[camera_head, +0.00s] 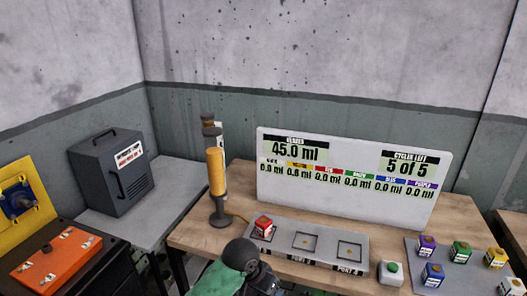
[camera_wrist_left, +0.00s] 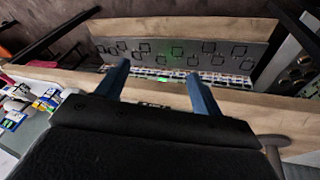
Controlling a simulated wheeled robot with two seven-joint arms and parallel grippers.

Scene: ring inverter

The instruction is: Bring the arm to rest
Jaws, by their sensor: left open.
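My left arm (camera_head: 240,262) comes in at the bottom middle of the head view, a dark rounded joint with a green part beside it, in front of the wooden table (camera_head: 192,238). Its fingers cannot be made out there. In the left wrist view my left gripper (camera_wrist_left: 158,80) shows two blue fingers spread wide apart with nothing between them. Beyond the fingers lies a grey panel with square outlines (camera_wrist_left: 178,50). My right gripper is not in view.
A grey three-slot plate (camera_head: 328,242) holds a red block (camera_head: 263,224) in its left slot. A yellow column (camera_head: 216,172) and a white display board (camera_head: 350,205) stand behind. A white button box (camera_head: 391,273) and several coloured blocks (camera_head: 460,251) are at right.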

